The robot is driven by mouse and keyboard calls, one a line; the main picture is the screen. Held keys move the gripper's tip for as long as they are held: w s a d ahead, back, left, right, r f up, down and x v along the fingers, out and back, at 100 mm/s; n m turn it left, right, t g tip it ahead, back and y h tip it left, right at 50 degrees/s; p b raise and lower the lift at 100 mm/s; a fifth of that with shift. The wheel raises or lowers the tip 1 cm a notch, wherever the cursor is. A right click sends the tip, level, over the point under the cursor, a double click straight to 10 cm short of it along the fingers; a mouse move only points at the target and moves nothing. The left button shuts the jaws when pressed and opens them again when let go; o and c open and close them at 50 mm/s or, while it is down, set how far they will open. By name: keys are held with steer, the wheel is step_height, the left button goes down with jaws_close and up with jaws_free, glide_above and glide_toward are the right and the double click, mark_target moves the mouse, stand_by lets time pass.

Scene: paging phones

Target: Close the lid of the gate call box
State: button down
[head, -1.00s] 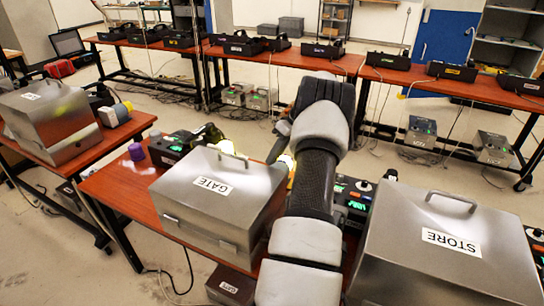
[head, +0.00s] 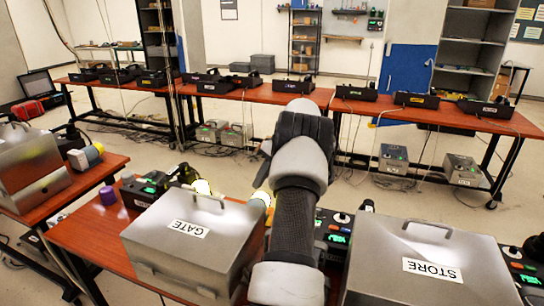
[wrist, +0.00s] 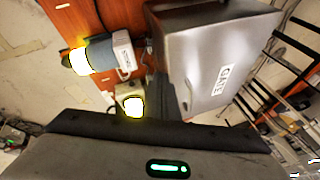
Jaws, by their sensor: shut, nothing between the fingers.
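The silver gate call box (head: 190,255) stands on the red-brown table, left of my arm, with a white GATE label. Its lid (head: 228,222), with a bar handle on top, lies down over the box and looks closed. In the wrist view the box (wrist: 190,45) fills the upper right. My gripper (wrist: 162,88) shows there as dark fingers, shut and empty, beside the box; I cannot tell whether they touch it. In the head view my arm hides most of the gripper.
A silver STORE box (head: 385,270) stands to the right of my arm. A purple cylinder (head: 108,195) and a dark phone unit (head: 150,185) sit at the gate box's far left. Another silver box (head: 25,165) is on the left table.

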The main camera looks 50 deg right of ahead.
steer(key=p+v, duration=0.1)
steer(key=v, duration=1)
steer(key=shift+a, duration=0.1)
